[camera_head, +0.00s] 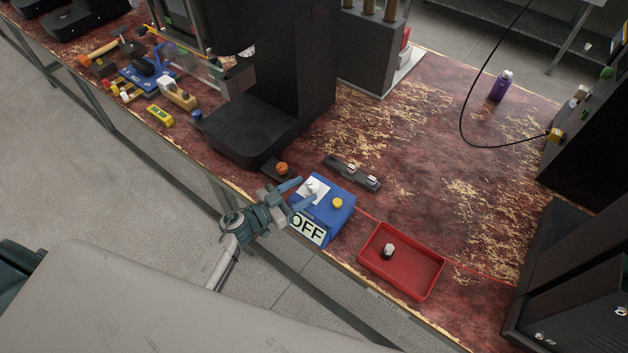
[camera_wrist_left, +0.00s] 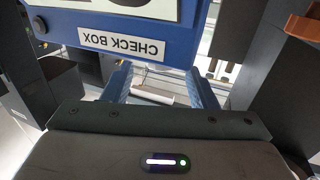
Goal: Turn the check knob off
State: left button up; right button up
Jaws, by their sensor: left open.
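The blue check box (camera_head: 328,215) stands at the table's front edge, with an OFF sign (camera_head: 307,229) on its front. Its top carries a white plate (camera_head: 315,187) with a small knob, partly hidden by my gripper, and a yellow button (camera_head: 337,202). My left gripper (camera_head: 304,189) is open, its fingers close to the plate on either side of the knob area; contact cannot be told. In the left wrist view, the box (camera_wrist_left: 165,30) shows its upside-down CHECK BOX label (camera_wrist_left: 122,43), and the open fingers (camera_wrist_left: 160,85) hold nothing visible. The knob's setting is not readable.
A red tray (camera_head: 376,273) holding a small black-and-white piece (camera_head: 388,252) is right of the box. A dark strip with switches (camera_head: 352,172) and an orange button (camera_head: 281,168) lie behind it. A black machine (camera_head: 262,125) stands behind left. The table's right middle is clear.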

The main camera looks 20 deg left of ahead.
aim_at(308, 187)
pick_arm(q)
jog(key=x, duration=0.4)
jog(key=shift+w+d+p, duration=0.1)
jog(key=shift+d+p, duration=0.05)
jog(key=shift+p, duration=0.15)
jog(key=shift+c, duration=0.4)
jog(key=c, duration=0.9)
pick_arm(e)
jog(key=shift+s+a+r, duration=0.15)
jog(key=shift+a+r, duration=0.25)
jog(key=shift+a, duration=0.25)
